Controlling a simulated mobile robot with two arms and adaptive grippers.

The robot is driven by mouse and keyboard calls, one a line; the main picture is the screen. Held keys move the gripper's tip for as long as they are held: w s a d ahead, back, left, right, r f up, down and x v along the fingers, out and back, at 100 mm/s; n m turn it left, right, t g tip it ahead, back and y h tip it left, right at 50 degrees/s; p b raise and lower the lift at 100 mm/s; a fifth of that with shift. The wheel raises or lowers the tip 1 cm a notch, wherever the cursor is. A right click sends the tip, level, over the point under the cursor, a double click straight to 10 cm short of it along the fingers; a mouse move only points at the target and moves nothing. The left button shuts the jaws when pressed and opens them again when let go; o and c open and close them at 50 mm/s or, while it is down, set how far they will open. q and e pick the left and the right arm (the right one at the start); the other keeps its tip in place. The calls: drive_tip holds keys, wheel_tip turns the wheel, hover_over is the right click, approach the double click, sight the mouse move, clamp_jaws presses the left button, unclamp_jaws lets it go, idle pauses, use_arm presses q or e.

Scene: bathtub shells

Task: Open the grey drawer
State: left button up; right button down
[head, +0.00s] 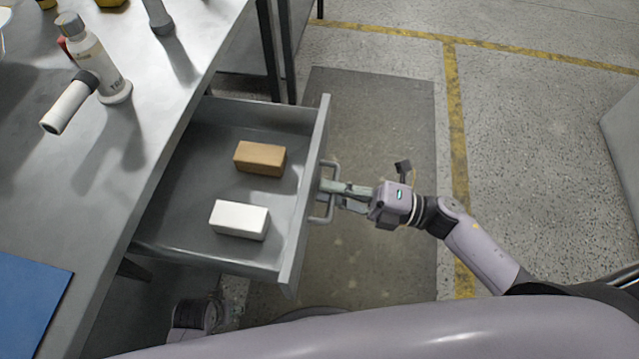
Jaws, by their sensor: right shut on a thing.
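The grey drawer (305,205) is pulled out from under the metal table, and its inside shows. Its bar handle (331,208) is on the outer face of the drawer front. My right gripper (328,187) reaches in from the right and is shut on the handle. A brown block (259,158) and a white block (239,219) lie apart on the drawer floor. Part of my left arm seems to show at the bottom left, but its gripper fingers are not visible.
The table (120,160) carries a white bottle (92,58), a white cylinder with a dark end (68,103), a grey object (158,16) and a blue sheet (30,305). Table legs stand behind the drawer. The floor right of it, with a dark mat (385,110), is clear.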

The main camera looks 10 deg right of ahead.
drive_tip(key=shift+f, duration=0.1)
drive_tip(key=c, duration=2)
unclamp_jaws()
drive_tip(key=shift+o, duration=0.2)
drive_tip(key=shift+d, duration=0.15)
drive_tip(key=v, duration=1.1)
drive_tip(key=shift+s+d, duration=0.2)
drive_tip(key=shift+d, duration=0.2)
